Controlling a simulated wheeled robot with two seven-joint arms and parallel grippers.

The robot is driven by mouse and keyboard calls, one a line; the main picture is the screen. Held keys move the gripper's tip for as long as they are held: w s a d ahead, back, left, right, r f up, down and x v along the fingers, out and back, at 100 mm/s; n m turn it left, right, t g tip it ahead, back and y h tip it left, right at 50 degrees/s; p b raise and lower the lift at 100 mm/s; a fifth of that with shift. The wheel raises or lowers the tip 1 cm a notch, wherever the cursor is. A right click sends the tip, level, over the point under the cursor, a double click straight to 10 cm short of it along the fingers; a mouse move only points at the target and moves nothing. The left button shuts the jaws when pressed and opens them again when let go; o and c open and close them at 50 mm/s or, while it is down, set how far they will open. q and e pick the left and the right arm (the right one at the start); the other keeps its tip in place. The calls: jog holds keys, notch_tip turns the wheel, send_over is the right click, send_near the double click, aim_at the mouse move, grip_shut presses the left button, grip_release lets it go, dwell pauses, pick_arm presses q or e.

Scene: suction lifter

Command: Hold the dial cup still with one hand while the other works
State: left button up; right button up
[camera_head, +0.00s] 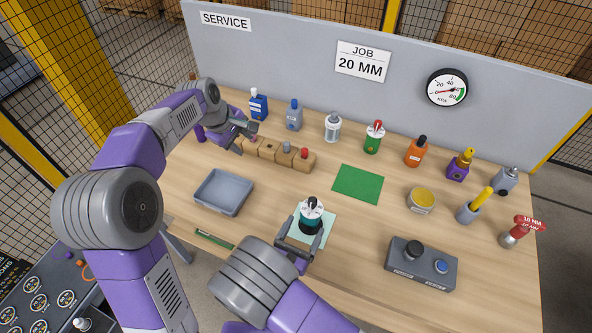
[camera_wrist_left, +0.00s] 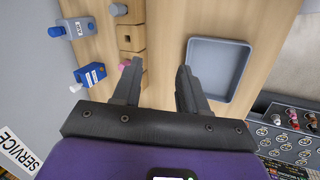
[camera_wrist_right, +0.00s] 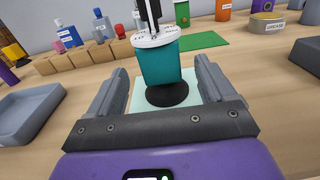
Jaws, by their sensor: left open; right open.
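The dial cup (camera_head: 311,214) is teal with a white dial ring on top and a black base. It stands upright on a pale green mat (camera_head: 325,238) near the front of the table. My right gripper (camera_head: 302,232) is open, with one finger on each side of the cup. In the right wrist view the cup (camera_wrist_right: 160,64) stands between the fingers, with gaps visible beside it. My left gripper (camera_head: 246,139) is open and empty, above the table at the wooden block (camera_head: 268,153). In the left wrist view the block (camera_wrist_left: 131,38) shows beyond its fingertips.
A grey tray (camera_head: 223,192) lies left of the cup. A green mat (camera_head: 358,183) lies behind it. A grey control box (camera_head: 421,263) stands at the right. Several bottles and fittings line the back, below a grey panel (camera_head: 290,55) with a gauge (camera_head: 447,88).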

aim_at(314, 209)
jog(key=shift+w+d, duration=0.2)
jog(key=shift+w, duration=0.25)
jog(key=x, duration=0.6)
jog(key=shift+w, duration=0.3)
pick_arm(q)
jog(key=s+d+r+n+g, duration=0.1)
jog(key=s+d+n+g, duration=0.1)
jog(key=s+d, duration=0.3)
jog(key=s+d+r+n+g+h, duration=0.1)
jog(key=s+d, duration=0.4)
jog(key=d, duration=0.5)
jog(key=shift+s+d+n+g+h, duration=0.2)
jog(key=shift+d+n+g+h, duration=0.15)
jog(key=shift+n+g, duration=0.2)
pick_arm(e)
jog(key=shift+c, duration=0.3)
jog(key=c, duration=1.1)
jog(key=shift+o, duration=0.2)
